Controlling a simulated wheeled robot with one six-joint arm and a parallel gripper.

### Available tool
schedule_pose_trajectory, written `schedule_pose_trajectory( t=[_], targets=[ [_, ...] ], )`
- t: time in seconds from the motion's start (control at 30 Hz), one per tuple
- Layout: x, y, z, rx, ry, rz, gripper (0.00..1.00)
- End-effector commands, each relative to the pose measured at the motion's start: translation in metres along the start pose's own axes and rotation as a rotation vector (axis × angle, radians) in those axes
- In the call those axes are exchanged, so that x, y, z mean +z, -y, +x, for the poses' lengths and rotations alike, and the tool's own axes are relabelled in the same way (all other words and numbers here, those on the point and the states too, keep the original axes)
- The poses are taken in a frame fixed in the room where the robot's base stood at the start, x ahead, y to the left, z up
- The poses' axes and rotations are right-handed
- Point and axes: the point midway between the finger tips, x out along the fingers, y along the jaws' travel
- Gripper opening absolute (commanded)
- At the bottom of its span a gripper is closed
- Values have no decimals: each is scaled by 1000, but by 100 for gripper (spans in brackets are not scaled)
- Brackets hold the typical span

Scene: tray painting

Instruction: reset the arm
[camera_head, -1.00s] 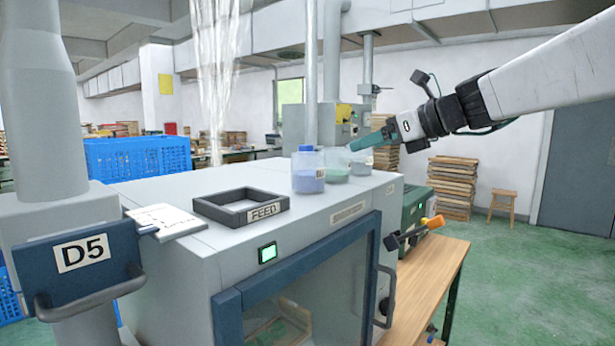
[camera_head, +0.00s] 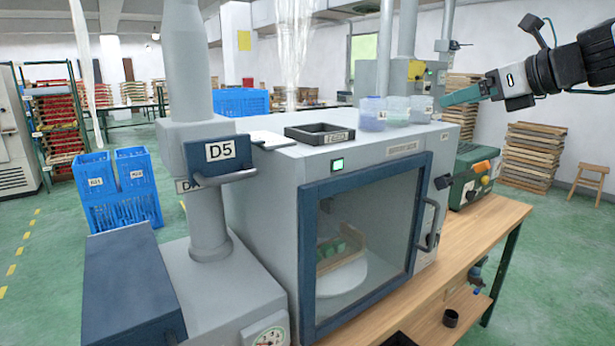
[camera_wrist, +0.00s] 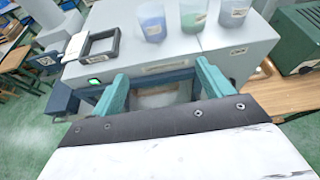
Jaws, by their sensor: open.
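My gripper (camera_head: 462,96) is at the upper right of the head view, raised above the right end of the grey machine (camera_head: 265,190), and points left. In the wrist view my gripper (camera_wrist: 160,88) shows two green fingers spread wide apart with nothing between them. The machine's front and top lie beyond the fingers. The fingers touch nothing that I can see.
A black FEED frame (camera_head: 320,133) and cups of blue (camera_head: 373,114), green (camera_head: 397,111) and pale (camera_head: 421,109) liquid stand on the machine. Behind the glass door, a wooden tray (camera_head: 342,262) holds green pieces. A wooden bench (camera_head: 470,238) and green box (camera_head: 470,180) stand right.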

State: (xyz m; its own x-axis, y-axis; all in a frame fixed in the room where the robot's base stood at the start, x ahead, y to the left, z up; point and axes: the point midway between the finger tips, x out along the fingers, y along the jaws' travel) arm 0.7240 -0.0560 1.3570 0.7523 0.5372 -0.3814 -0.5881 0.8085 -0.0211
Motion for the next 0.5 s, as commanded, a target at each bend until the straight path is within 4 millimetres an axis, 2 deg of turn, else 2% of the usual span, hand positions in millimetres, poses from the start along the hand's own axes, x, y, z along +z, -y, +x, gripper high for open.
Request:
schedule_pose_trajectory(
  t=[0.17,0.27,0.37,0.5],
  targets=[
    [-2,-6,4,16,-15,-120,79],
    [-10,-10,6,31,-41,-202,79],
    [-26,-12,7,52,-83,-303,79],
    [-57,-23,6,106,-164,-501,79]
  ],
)
